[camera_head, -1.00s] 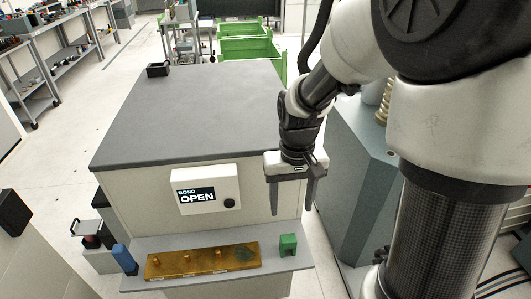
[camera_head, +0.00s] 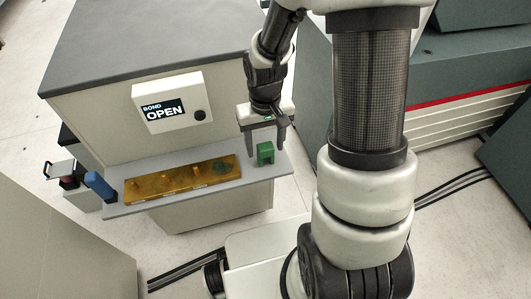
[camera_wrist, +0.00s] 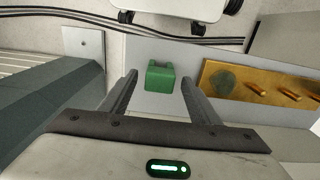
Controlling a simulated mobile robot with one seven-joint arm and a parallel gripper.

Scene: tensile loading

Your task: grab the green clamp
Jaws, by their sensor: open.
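The green clamp (camera_head: 265,153) is a small block with a notch, standing on the right end of the grey shelf (camera_head: 230,182). In the wrist view the green clamp (camera_wrist: 160,77) shows ahead, between the lines of my two fingers. My gripper (camera_head: 264,150) is open, with its fingers pointing down just behind and above the clamp. In the wrist view my gripper (camera_wrist: 157,80) has a finger to each side of the clamp, with gaps on both sides. I see no contact, and the exact height of the fingertips is hard to tell.
A brass plate with pegs (camera_head: 180,180) lies left of the clamp on the shelf. A blue piece (camera_head: 98,184) stands at the shelf's left end. A panel reading "BOND OPEN" (camera_head: 172,107) is on the cabinet (camera_head: 105,115) behind. A teal machine (camera_head: 308,85) stands to the right.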

